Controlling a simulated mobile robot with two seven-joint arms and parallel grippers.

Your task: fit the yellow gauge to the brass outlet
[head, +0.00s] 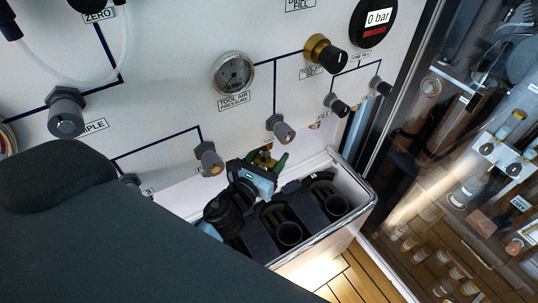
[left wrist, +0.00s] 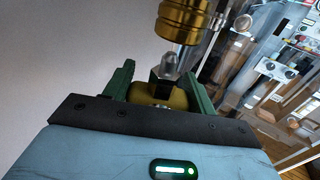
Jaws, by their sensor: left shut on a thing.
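My left gripper (head: 264,160) has green fingers and is shut on the yellow gauge (head: 262,159), just above the tray at the panel's foot. In the left wrist view the gauge's yellow body (left wrist: 160,96) sits between the fingers (left wrist: 158,85). Its grey hex stem and pale tip point up the picture. A ridged brass fitting (left wrist: 186,20) with a silvery lower end is beyond the tip, slightly right. They look apart, but the depth is unclear. In the head view, small panel fittings (head: 209,158) (head: 281,130) lie above the gripper; which is the brass outlet is unclear. My right gripper is out of view.
A white-rimmed tray (head: 368,196) with dark holders stands below the panel (head: 170,95). A round tool-air gauge (head: 233,72), a brass-collared knob (head: 325,53) and a 0 bar display (head: 374,20) are on the panel. A glass-fronted cabinet (head: 465,150) stands right.

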